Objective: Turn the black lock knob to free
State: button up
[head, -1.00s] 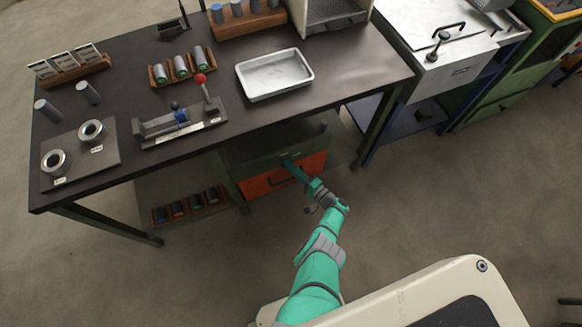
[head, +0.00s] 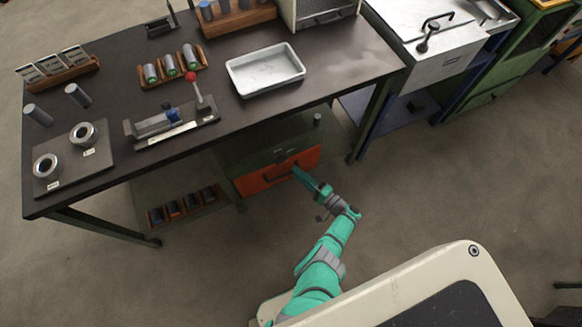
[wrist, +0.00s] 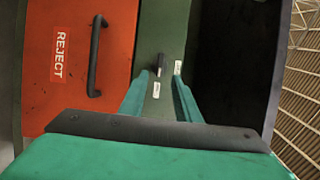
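The black lock knob (wrist: 161,64) stands on the green panel strip beside the orange drawer front (wrist: 112,35) marked REJECT. Its handle lies along the strip, with a small white label (wrist: 178,67) on one side and another (wrist: 156,90) nearer me. My gripper (wrist: 162,76) is open, one finger on each side of the knob in the picture; I cannot tell whether either touches it. In the head view my gripper (head: 297,170) is low in front of the orange drawer, under the bench.
The drawer has a black bar handle (wrist: 97,55) left of my fingers. The bench top (head: 330,90) overhangs the cabinet and carries a white tray (head: 235,82) and a red-knobbed fixture (head: 140,127). The floor right of my arm is clear.

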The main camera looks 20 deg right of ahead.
jog(key=shift+v, duration=1.6)
jog(key=s+a+f+g, duration=0.4)
jog(key=s+a+f, duration=0.2)
jog(key=f, duration=0.3)
jog(key=s+a+f+n+g+h, duration=0.2)
jog(key=s+f+n+g+h, duration=0.1)
jog(key=s, duration=0.6)
jog(key=s+a+f+n+g+h, duration=0.2)
jog(key=s+g+h, duration=0.15)
jog(key=s, duration=0.55)
jog(key=a+r+n+t, duration=0.2)
jog(key=a+r+t, duration=0.1)
jog(key=r, duration=1.2)
jog(key=s+a+r+n+t, duration=0.1)
jog(key=a+r+n+t, duration=0.2)
jog(key=r, duration=1.3)
jog(key=a+r+n+t+h, duration=0.1)
jog(key=a+r+n+t, duration=0.2)
jog(key=r, duration=1.3)
jog(key=a, duration=0.3)
jog(key=shift+s+a+r, duration=0.25)
jog(key=shift+s+a, duration=0.05)
